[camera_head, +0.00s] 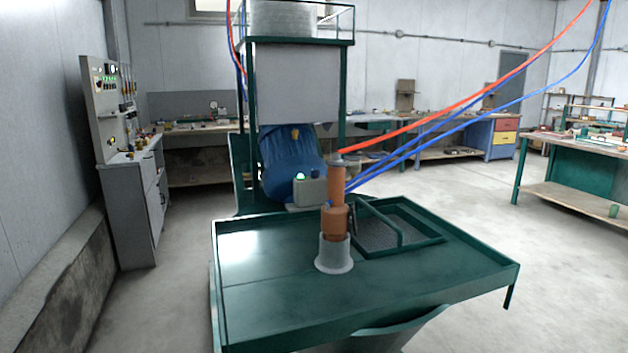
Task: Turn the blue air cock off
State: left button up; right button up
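I cannot make out a part that is clearly the blue air cock. A small blue piece (314,172) shows on top of a grey box (311,190) with a lit green lamp (300,177), behind the table. I cannot tell whether this piece is the cock or how it is turned. An orange-brown spray tool (337,185) stands upright in a light grey holder (334,256) on the green table (430,285). A red hose and blue hoses run from near it to the upper right. Neither of my grippers is in view.
The green table has a raised rim and a recessed tray with a handle (385,222). Behind it stands a green-framed machine (297,85) with a blue bag (285,165). A grey control cabinet (135,195) stands at left. Floor is clear between the cabinet and table, and at right.

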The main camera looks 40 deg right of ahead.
aim_at(314, 174)
jog(key=i+j+z, duration=0.1)
jog(key=z, duration=0.4)
jog(key=i+j+z, duration=0.2)
jog(key=z, duration=0.25)
jog(key=i+j+z, duration=0.1)
jog(key=j+z, duration=0.2)
jog(key=z, duration=0.2)
jog(key=j+z, duration=0.25)
jog(key=z, duration=0.25)
jog(key=i, duration=0.05)
